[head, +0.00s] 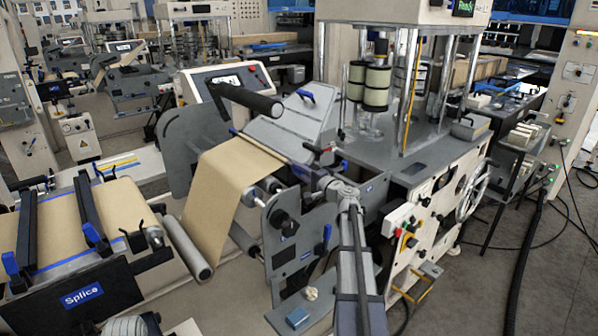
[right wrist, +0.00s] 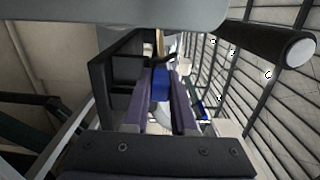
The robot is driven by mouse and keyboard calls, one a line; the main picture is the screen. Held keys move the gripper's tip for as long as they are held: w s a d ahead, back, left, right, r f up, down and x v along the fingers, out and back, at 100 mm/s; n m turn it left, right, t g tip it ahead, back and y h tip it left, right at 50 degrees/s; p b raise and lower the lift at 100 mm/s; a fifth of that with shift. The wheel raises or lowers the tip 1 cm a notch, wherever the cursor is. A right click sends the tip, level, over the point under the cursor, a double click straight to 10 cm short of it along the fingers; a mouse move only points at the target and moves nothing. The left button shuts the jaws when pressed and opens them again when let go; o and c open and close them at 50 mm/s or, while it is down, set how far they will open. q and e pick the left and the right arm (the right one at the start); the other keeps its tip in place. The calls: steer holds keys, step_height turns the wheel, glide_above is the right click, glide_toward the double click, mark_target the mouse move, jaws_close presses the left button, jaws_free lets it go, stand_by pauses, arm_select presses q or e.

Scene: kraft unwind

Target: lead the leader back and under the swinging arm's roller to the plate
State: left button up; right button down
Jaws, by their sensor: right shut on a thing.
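The leader (head: 225,190) is a tan kraft sheet that rises from a low grey roller to a thin straight front edge. My right gripper (head: 305,172) is at the right end of that edge and shut on it; the fingers hide the exact grip. In the right wrist view the gripper (right wrist: 162,100) has its two fingers close together around a blue piece. The swinging arm's black roller (head: 250,100) is above and behind the leader's edge; it also shows in the right wrist view (right wrist: 270,40). The sloping grey plate (head: 290,122) lies beyond the edge.
The splice table (head: 62,287) with black clamp bars stands at the left. A dark grey side plate (head: 285,230) with knobs is beside my right arm. A blue block (head: 298,317) and a crumpled pale piece (head: 311,293) lie on a low ledge in front.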

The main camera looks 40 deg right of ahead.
steer(key=shift+f+b, duration=0.3)
stand_by(0.4)
steer(key=c, duration=0.7)
jaws_free()
steer(key=shift+o, duration=0.2)
steer(key=shift+s, duration=0.15)
steer(key=s, duration=0.7)
steer(key=shift+s+d, duration=0.25)
steer(key=shift+d, duration=0.05)
